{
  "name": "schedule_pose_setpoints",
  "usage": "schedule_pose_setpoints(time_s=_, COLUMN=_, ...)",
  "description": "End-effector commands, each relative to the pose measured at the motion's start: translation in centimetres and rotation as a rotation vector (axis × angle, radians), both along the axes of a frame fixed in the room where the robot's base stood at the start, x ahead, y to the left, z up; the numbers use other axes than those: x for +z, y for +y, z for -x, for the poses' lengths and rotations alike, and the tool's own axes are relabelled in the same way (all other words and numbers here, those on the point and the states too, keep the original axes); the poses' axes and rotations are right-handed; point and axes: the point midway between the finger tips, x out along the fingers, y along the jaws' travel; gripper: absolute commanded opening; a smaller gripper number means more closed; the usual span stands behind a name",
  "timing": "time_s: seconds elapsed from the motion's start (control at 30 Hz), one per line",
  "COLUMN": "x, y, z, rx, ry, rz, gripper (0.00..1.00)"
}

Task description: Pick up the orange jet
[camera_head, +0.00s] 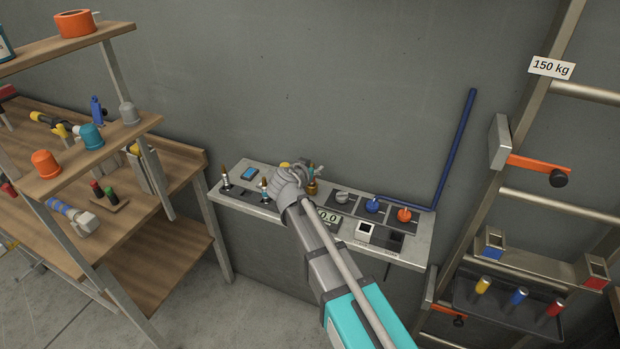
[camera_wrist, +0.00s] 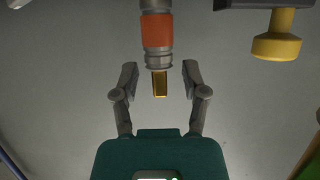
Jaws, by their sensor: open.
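The orange jet (camera_wrist: 157,31) shows in the wrist view as a grey fitting with a wide orange band and a brass tip. It hangs down from the top edge, and its upper end is cut off. My gripper (camera_wrist: 160,78) is open, with one finger on each side of the brass tip. There is a gap on both sides, and the fingers do not touch it. In the head view my gripper (camera_head: 289,179) is over the grey wall shelf (camera_head: 410,254), and it hides most of what is behind it. I cannot make out the orange jet there.
A yellow-ended part (camera_wrist: 276,46) hangs right of the jet in the wrist view. Blue (camera_head: 372,206) and orange (camera_head: 404,215) knobs stand on the shelf's right half. A wooden bench (camera_head: 150,200) is at left, a metal ladder frame (camera_head: 490,200) at right.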

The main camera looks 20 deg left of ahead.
Motion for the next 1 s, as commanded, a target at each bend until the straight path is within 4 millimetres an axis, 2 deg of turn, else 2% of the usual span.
schedule_pose_setpoints(time_s=0.23, x=0.01, y=0.0, z=0.02, rx=0.0, ry=0.0, rz=0.0, gripper=0.57)
schedule_pose_setpoints(time_s=0.53, x=0.0, y=0.01, z=0.02, rx=0.0, ry=0.0, rz=0.0, gripper=0.01)
schedule_pose_setpoints(time_s=1.0, x=0.0, y=0.03, z=0.04, rx=0.0, ry=0.001, rz=0.0, gripper=0.0)
